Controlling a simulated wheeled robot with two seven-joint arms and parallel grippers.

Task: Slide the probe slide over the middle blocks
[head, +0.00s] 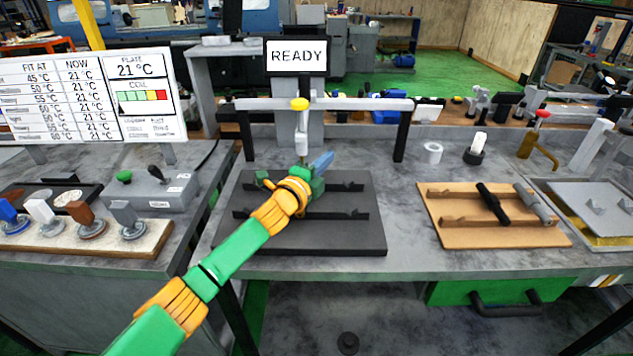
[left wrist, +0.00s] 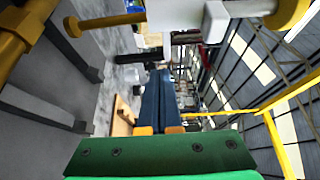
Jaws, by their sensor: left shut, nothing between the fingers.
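The probe slide (head: 302,128) is a pale upright piece with a yellow knob on top, hanging near the middle of the grey crossbar (head: 350,104). My left gripper (head: 322,162) is shut and empty, its blue fingers just below and right of the slide's lower end. I cannot tell whether they touch. In the left wrist view the blue fingers (left wrist: 166,98) lie together, and a white part with yellow knobs (left wrist: 215,22) is close beyond them. The dark plate (head: 330,237) under the crossbar carries two notched rails (head: 345,187); my arm hides part of them. I cannot make out separate middle blocks. My right gripper is out of view.
A sign reading READY (head: 297,56) stands behind the crossbar. Black posts (head: 403,137) hold the crossbar at both ends. A temperature board (head: 85,97) and sample blocks stand left.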

